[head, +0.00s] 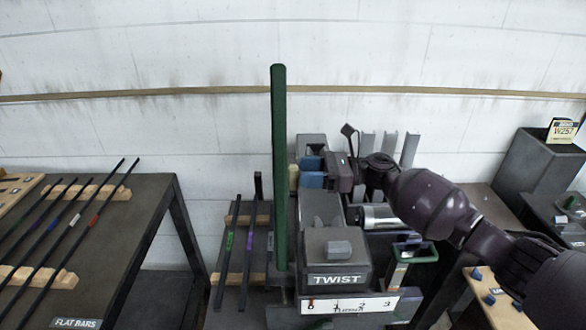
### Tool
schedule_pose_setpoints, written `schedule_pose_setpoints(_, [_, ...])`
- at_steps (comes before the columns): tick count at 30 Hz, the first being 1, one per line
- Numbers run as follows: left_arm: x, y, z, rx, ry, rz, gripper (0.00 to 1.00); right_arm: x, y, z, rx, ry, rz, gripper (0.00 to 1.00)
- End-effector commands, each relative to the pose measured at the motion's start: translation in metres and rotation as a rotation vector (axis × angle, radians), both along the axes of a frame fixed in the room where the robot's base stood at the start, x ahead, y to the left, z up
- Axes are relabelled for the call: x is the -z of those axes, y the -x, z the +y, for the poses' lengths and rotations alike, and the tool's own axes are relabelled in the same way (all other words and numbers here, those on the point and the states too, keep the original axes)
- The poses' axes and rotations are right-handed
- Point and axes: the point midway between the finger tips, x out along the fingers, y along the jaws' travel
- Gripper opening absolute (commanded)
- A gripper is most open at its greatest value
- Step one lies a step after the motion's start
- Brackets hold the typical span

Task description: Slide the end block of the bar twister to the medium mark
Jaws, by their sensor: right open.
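The bar twister (335,258) stands in the middle of the head view, a grey machine with a TWIST label (337,280) on its front. A white scale plate (348,303) below reads 0 to 3, with a red pointer (311,303) at 0. A tall green lever (279,160) stands upright at its left. My right gripper (318,172) reaches in from the right over the back of the machine. It is open, beside a blue block (311,180). Whether this is the end block, and whether they touch, I cannot tell. The medium mark is not readable. My left gripper is out of view.
A dark table (130,235) at the left holds several thin bars on wooden racks, with a FLAT BARS label (76,323). More bars (246,240) lie left of the twister. A green-handled item (415,255) stands at its right. A grey bin (530,165) is at far right.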

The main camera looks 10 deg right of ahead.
Motion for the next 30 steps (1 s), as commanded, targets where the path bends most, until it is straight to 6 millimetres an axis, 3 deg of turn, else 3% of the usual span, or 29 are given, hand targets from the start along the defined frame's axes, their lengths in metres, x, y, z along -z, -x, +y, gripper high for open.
schedule_pose_setpoints(7, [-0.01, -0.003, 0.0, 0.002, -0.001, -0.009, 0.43, -0.001, -0.006, 0.029, 0.001, -0.001, -0.001, 0.51])
schedule_pose_setpoints(20, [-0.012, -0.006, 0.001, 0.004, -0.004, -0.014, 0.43, 0.0, -0.007, 0.036, 0.001, 0.0, -0.001, 0.51])
schedule_pose_setpoints(30, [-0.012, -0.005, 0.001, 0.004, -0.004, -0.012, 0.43, 0.0, -0.007, 0.036, 0.001, 0.0, 0.0, 0.0])
